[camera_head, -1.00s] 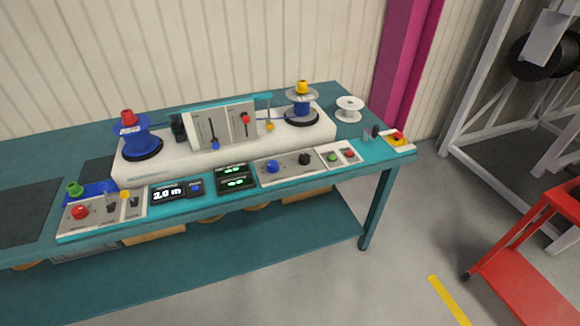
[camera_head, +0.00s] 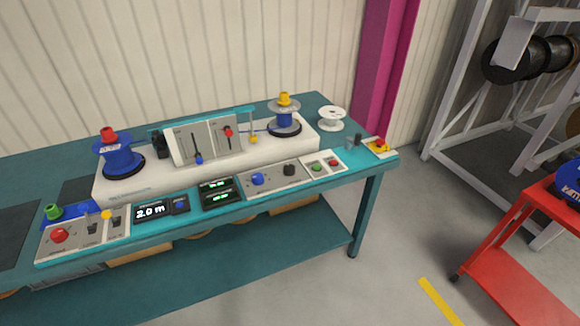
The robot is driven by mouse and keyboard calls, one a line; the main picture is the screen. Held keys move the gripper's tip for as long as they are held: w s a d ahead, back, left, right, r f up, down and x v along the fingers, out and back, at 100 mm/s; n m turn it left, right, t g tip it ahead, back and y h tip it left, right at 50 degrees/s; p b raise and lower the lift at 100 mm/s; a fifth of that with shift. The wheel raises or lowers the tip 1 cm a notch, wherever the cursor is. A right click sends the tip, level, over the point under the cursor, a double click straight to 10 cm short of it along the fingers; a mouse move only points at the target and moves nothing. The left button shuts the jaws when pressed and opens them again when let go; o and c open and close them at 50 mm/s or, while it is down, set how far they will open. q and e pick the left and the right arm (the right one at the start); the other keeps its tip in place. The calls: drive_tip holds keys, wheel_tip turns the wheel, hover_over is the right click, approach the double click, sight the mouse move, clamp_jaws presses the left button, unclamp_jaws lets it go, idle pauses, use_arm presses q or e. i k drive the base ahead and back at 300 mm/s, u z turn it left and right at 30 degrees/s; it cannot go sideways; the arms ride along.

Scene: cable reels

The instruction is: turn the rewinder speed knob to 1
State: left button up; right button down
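A grey control panel (camera_head: 272,185) on the front edge of the teal bench carries a blue knob (camera_head: 257,179) and, to its right, a black knob (camera_head: 289,170). I cannot tell which of them is the rewinder speed knob, as the labels and dial marks are too small to read. The rewinder (camera_head: 130,188) is a long white unit behind the panels, with a blue reel (camera_head: 118,160) at its left end and a partly filled reel (camera_head: 284,122) at its right end. Neither of my grippers is in view.
A yellow-based red emergency stop (camera_head: 380,144) sits at the bench's right end. A red cart (camera_head: 500,255) stands right, with open floor between.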

sight(289, 169)
drive_tip(key=z, duration=3.2)
drive_tip(key=k, duration=0.95)
drive_tip(key=u, duration=1.4)
